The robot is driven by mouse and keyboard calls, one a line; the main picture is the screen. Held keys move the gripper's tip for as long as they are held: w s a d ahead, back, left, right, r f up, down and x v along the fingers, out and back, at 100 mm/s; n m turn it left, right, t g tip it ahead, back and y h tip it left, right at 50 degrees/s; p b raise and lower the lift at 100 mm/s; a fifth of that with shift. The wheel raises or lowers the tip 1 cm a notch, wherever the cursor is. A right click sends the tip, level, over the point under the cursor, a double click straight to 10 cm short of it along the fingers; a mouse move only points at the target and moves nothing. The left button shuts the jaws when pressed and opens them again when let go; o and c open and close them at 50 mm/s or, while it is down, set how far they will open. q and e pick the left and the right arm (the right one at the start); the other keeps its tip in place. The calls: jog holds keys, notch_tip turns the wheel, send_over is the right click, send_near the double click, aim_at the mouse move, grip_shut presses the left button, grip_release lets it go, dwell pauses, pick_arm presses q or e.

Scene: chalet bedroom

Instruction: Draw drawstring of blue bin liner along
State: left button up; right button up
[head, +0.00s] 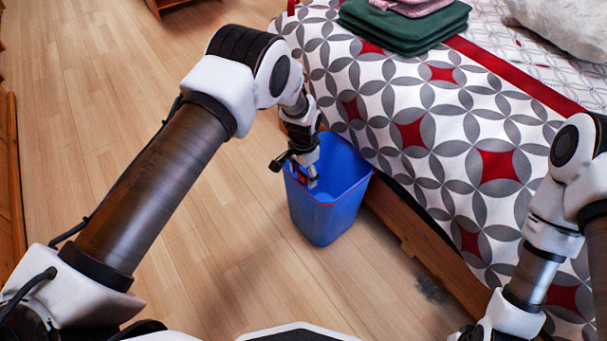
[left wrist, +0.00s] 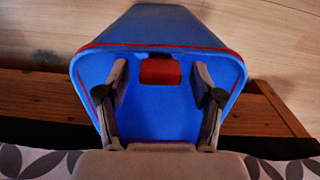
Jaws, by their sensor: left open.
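The blue bin liner (head: 332,212) lines or forms an open blue bin on the floor beside the bed, with a thin red drawstring along its rim. In the left wrist view the blue liner (left wrist: 160,118) fills the middle. A red drawstring tab (left wrist: 160,70) shows at its far rim, between my fingers in the picture. Contact with the tab cannot be told. My right gripper is not in view; only the right arm shows.
The bed (head: 440,110), with its patterned cover, stands close behind and to the right of the bin. Folded green cloth (head: 405,28) lies on it. The wooden floor (head: 90,90) is clear to the left.

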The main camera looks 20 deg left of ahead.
aim_at(303, 173)
pick_arm(q)
grip_shut()
jog(key=shift+r+p, duration=1.05)
jog(key=shift+r, duration=0.25)
notch_tip(303, 173, up, 4)
jog(key=p, duration=0.4)
jog(key=shift+r, duration=0.1)
jog(key=shift+f, duration=0.2)
grip_release()
